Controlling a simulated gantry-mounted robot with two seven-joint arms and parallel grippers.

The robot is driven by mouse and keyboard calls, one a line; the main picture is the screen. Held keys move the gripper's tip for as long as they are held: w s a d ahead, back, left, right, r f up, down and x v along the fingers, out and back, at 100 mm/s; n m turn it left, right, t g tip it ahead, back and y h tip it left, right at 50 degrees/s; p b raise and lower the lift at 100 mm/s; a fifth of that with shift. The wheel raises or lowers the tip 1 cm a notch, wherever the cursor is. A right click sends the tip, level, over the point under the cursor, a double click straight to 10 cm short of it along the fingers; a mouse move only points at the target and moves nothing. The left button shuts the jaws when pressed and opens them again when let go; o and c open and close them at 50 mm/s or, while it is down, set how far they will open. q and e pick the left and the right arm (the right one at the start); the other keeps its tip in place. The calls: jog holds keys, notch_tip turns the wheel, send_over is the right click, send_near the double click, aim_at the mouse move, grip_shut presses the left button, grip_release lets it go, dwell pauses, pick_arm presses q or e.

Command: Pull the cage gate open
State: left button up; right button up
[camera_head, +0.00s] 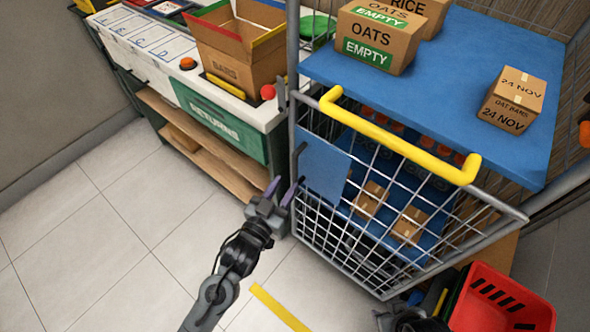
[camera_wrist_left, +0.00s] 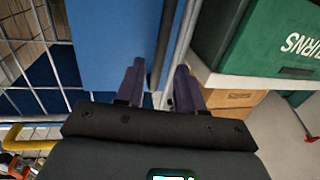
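The cage gate (camera_head: 345,238) is a grey wire-mesh panel on the cage front, with a yellow bar (camera_head: 395,140) along its top and a blue plate (camera_head: 323,168) at its left. The gate looks shut. My left gripper (camera_head: 287,181) is at the gate's left edge, beside the blue plate. Its two purple fingers are apart. In the left wrist view, a dark upright bar (camera_wrist_left: 162,40) by the blue plate's edge runs down between the fingers (camera_wrist_left: 160,68); I cannot tell whether either finger touches it. No right gripper fingers show.
A bench with a green RETURNS panel (camera_head: 222,122) stands close left of the gripper and holds an open carton (camera_head: 238,50). Cartons sit on the cage's blue top shelf (camera_head: 440,70). A red crate (camera_head: 500,303) is at bottom right. Tiled floor is clear at left.

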aim_at(294, 172)
pick_arm(q)
jog(key=b+x, duration=0.1)
jog(key=x, duration=0.4)
jog(key=shift+w, duration=0.1)
jog(key=shift+w+d+b, duration=0.35)
jog(key=shift+w+d, duration=0.05)
jog(key=shift+w, duration=0.2)
grip_shut()
